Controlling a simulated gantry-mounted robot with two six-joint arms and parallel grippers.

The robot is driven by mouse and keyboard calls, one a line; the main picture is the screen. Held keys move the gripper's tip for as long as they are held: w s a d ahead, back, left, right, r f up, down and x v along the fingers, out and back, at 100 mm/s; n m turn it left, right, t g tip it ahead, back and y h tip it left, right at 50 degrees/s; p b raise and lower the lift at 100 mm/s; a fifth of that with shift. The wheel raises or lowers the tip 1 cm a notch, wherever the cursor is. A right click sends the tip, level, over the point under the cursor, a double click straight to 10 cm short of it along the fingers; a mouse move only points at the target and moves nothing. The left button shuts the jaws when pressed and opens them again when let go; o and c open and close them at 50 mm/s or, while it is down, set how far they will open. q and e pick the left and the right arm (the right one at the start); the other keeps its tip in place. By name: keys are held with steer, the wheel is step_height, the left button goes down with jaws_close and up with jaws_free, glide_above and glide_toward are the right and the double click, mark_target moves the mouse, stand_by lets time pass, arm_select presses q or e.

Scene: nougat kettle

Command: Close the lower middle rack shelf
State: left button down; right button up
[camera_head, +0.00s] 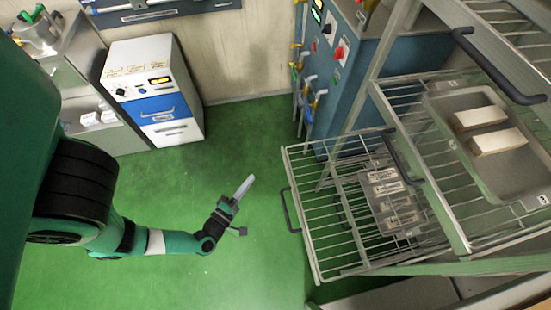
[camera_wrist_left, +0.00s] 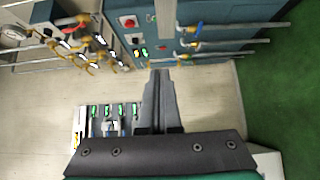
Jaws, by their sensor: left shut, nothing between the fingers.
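The wire rack shelf (camera_head: 325,228) at the right of the head view is slid out of the rack toward the left. Its dark handle (camera_head: 290,210) is on its left edge. Several labelled bars (camera_head: 390,200) lie on it. My left gripper (camera_head: 246,184) is in the open space left of the handle, apart from it and touching nothing. Its fingers are shut and empty, pointing up and right. They also show shut in the left wrist view (camera_wrist_left: 158,98). The shelf is not visible in the left wrist view. My right gripper is not in view.
Above the pulled-out shelf, a higher rack shelf carries a metal tray (camera_head: 525,190) with two pale blocks (camera_head: 488,129). A blue machine (camera_head: 345,65) with taps and pipes stands behind the rack. A white and blue cabinet (camera_head: 150,90) stands at the back left. Green floor around the gripper is clear.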

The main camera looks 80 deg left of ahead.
arm_select(q)
steer(key=shift+b+x, duration=0.5)
steer(key=shift+x, duration=0.5)
steer(key=b, duration=0.2)
glide_toward(282, 150)
steer(key=x, duration=0.5)
steer(key=shift+w+a+f, duration=0.15)
steer(key=shift+w+a, duration=0.1)
steer(key=shift+w, duration=0.05)
